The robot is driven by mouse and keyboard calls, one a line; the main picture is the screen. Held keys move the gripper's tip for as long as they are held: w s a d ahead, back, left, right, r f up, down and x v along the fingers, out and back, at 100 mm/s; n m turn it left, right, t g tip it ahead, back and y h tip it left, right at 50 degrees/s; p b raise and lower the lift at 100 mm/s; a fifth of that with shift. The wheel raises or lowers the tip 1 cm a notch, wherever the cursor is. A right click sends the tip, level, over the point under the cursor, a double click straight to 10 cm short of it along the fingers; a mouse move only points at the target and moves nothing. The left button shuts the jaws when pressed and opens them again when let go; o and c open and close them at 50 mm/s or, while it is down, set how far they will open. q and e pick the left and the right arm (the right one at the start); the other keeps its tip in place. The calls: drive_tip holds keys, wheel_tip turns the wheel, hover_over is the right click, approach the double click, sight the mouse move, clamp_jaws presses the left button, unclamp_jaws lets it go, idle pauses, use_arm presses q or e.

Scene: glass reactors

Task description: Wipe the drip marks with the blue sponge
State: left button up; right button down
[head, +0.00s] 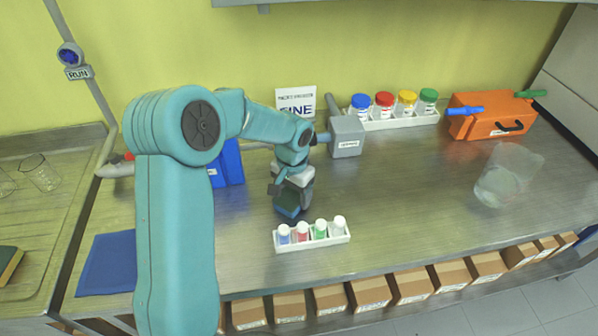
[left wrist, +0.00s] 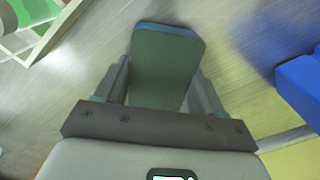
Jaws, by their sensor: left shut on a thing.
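My left gripper (head: 291,187) points down over the steel bench, behind the small vial rack. It is shut on the blue sponge (head: 287,207), a block with a dark green face and a blue edge. In the left wrist view the sponge (left wrist: 163,70) sits between the two fingers of the left gripper (left wrist: 160,92). I cannot tell whether the sponge touches the bench. I cannot make out any drip marks; the arm and sponge hide part of the bench. My right gripper is not in view.
The white vial rack (head: 312,241) stands close in front of the sponge. A blue box (head: 229,165) is to the left. A grey block (head: 347,137), a rack of jars (head: 394,121), an orange case (head: 491,117) and a clear beaker (head: 503,180) stand behind and right. The right-centre bench is clear.

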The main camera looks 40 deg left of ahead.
use_arm(q)
drive_tip(key=shift+w+d, duration=0.15)
drive_tip(key=shift+w, duration=0.1)
drive_tip(key=shift+w+r+p, duration=0.1)
drive_tip(key=shift+r+p, duration=0.4)
drive_tip(key=shift+r, duration=0.3)
drive_tip(key=shift+s+r+p, duration=0.25)
drive_tip(key=shift+r+p, duration=0.1)
drive_tip(key=shift+r, duration=0.25)
wheel_tip(320, 180, up, 2)
drive_tip(key=shift+w+r+p, duration=0.1)
drive_tip(key=shift+w+p, duration=0.05)
drive_tip(key=shift+p, duration=0.65)
drive_tip(key=shift+s+r+p, duration=0.2)
drive_tip(key=shift+r+p, duration=0.5)
drive_tip(key=shift+r, duration=0.4)
drive_tip(key=shift+w+r, duration=0.15)
drive_tip(key=shift+r, duration=0.1)
drive_tip(key=shift+f, duration=0.1)
